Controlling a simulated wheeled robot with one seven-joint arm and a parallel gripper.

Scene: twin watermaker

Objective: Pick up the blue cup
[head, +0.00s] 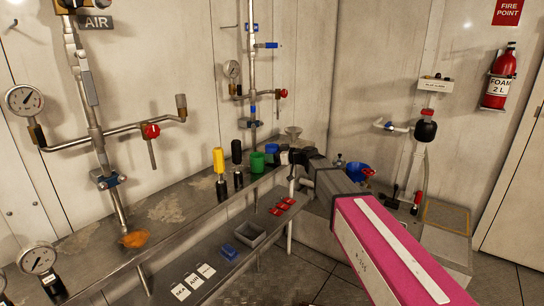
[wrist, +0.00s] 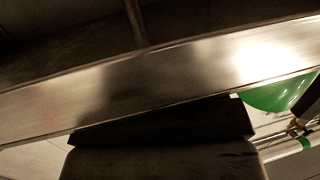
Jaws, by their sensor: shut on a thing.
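The blue cup (head: 271,148) shows as a small blue shape at the tip of my gripper (head: 283,156) in the head view. My gripper reaches in from the right above the steel shelf and is shut on the cup; the fingers and the green cup hide part of it. Whether the cup touches the shelf is not clear. The green cup (head: 257,163) stands just left of it, very close; it also shows at the right of the wrist view (wrist: 275,95). The blue cup cannot be made out in the wrist view.
A yellow-topped bottle (head: 219,162) and a black item (head: 237,153) stand left on the shelf (head: 165,210). A lower shelf holds a grey tray (head: 250,234), a blue box (head: 229,252) and red pieces (head: 285,204). Pipes rise along the back wall. A blue bowl (head: 368,171) is at right.

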